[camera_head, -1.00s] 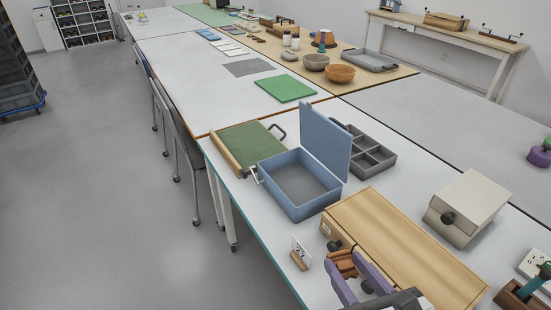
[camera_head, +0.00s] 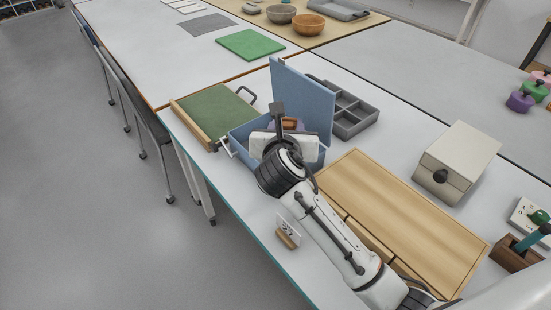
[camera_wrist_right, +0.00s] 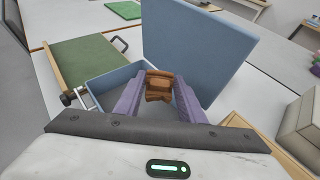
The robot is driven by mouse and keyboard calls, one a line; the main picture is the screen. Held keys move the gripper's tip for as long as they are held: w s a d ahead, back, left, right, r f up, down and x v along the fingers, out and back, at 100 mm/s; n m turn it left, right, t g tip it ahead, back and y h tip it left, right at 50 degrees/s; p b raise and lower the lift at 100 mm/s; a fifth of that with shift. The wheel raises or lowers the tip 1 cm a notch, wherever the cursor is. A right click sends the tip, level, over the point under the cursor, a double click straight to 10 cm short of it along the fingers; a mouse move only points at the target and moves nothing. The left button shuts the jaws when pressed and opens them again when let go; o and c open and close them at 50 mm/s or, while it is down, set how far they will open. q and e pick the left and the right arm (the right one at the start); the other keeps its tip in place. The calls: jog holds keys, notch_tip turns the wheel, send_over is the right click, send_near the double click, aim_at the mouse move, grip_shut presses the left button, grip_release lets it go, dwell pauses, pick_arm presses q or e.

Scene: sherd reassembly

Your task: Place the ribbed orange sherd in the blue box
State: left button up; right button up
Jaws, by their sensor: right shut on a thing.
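The ribbed orange-brown sherd (camera_wrist_right: 159,86) is between the purple fingertips of my right gripper (camera_wrist_right: 158,90) in the right wrist view. The gripper is shut on it, over the open blue box (camera_wrist_right: 105,87). In the head view the blue box (camera_head: 240,137) has its lid (camera_head: 304,100) raised at the back. My right gripper (camera_head: 286,128) hides most of the box's inside there, and only a little of the sherd (camera_head: 289,124) shows. I cannot tell whether the sherd touches the box floor. My left gripper is not in view.
A green board with a wooden edge (camera_head: 215,115) lies left of the box. A grey divided tray (camera_head: 350,108) is behind the lid. A wooden case (camera_head: 405,205) and a cream box (camera_head: 457,162) stand to the right. A small number card (camera_head: 288,232) stands near the front edge.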

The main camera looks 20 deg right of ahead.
jog(key=shift+w+a+r, duration=0.15)
jog(key=shift+w+a, duration=0.05)
jog(key=shift+w, duration=0.3)
notch_tip(320, 180, down, 6)
jog(key=shift+w+r+b, duration=0.1)
jog(key=shift+b, duration=0.65)
jog(key=shift+f+b, duration=0.4)
jog(key=shift+f, duration=1.5)
